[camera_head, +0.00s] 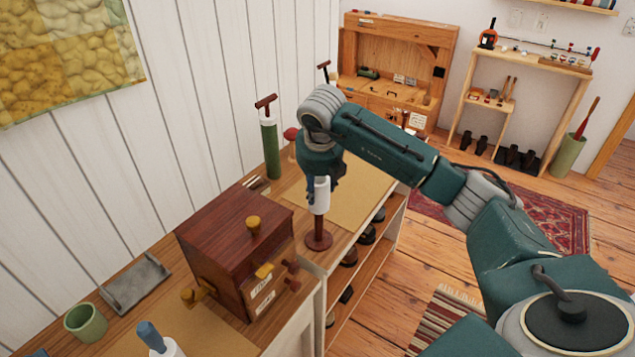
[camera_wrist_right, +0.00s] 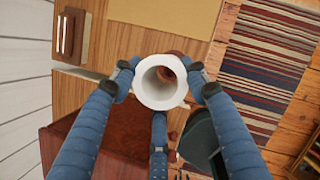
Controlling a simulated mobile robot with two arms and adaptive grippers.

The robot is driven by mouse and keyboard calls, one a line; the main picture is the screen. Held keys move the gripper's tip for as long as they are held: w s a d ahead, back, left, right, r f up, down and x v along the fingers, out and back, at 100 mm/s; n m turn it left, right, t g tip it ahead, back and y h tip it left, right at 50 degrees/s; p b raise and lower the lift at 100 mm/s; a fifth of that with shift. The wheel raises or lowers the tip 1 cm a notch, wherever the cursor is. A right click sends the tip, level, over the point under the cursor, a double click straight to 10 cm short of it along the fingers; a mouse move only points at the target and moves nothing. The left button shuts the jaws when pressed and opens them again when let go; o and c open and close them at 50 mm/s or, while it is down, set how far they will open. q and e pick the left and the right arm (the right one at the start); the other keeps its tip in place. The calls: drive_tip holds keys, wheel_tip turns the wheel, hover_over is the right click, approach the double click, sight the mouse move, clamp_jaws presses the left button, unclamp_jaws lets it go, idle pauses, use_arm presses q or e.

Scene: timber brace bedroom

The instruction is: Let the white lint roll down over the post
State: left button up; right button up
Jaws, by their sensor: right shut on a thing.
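The white lint roll (camera_head: 320,197) is a short hollow tube, held roughly upright by my right gripper (camera_head: 320,180). In the right wrist view the fingers of my right gripper (camera_wrist_right: 165,85) press on both sides of the roll (camera_wrist_right: 142,90). The post (camera_head: 318,226) is dark reddish brown with a round base on the cabinet top, directly below the roll. Brown shows in the roll's hole, off-centre to the upper right. I cannot tell whether the post's tip is inside the roll or just below it. My left gripper is not in view.
A dark red wooden box (camera_head: 235,250) with yellow knobs stands close to the left of the post. A green cylinder (camera_head: 270,148) with a T-handle stands behind. A tan mat (camera_head: 350,195) lies behind the post. A green cup (camera_head: 86,322) is at the lower left.

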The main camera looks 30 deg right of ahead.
sight(318, 216)
drive_tip(key=shift+f+b, duration=0.3)
drive_tip(key=shift+f, duration=0.3)
drive_tip(key=shift+f+b, duration=0.5)
drive_tip(key=shift+f, duration=0.15)
wheel_tip(318, 216, down, 2)
drive_tip(key=shift+b, duration=0.8)
drive_tip(key=shift+f, duration=0.35)
drive_tip(key=shift+f+b, duration=0.65)
drive_tip(key=shift+b, duration=0.1)
wheel_tip(318, 216, down, 3)
drive_tip(key=shift+r+b, duration=0.15)
drive_tip(key=shift+b, duration=0.85)
use_arm(q)
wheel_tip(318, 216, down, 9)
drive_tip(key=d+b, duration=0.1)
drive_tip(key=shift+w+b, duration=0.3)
drive_tip(key=shift+b, duration=0.1)
use_arm(e)
drive_tip(key=shift+f, duration=1.2)
drive_tip(key=o, duration=1.3)
drive_tip(key=shift+c, duration=0.2)
